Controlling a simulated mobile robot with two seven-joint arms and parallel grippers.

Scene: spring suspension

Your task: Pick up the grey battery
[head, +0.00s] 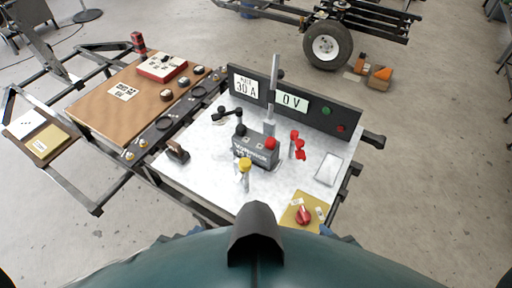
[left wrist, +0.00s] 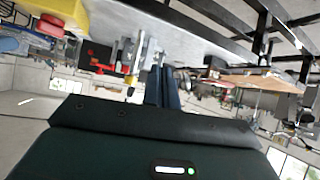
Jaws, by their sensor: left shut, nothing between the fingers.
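The grey battery (head: 254,149) stands upright on the white-topped bench (head: 207,154) in the head view. It has a red cap (head: 271,143) on one terminal and a black clamp with a lead (head: 240,129) by the other end. My left gripper (left wrist: 163,80) is shut and empty in the left wrist view, apart from the battery. In the head view only a small blue tip (head: 196,230) shows at the bench's near edge, likely my left gripper. A similar blue tip (head: 326,230) at the right is likely my right gripper; its fingers cannot be made out.
A yellow-capped post (head: 244,168) stands just in front of the battery, and red clamps (head: 298,145) stand to its right. A dark panel with signs (head: 292,103) rises behind. A red knob (head: 303,214) sits on a yellow plate at the near right. A brown board (head: 122,94) lies left.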

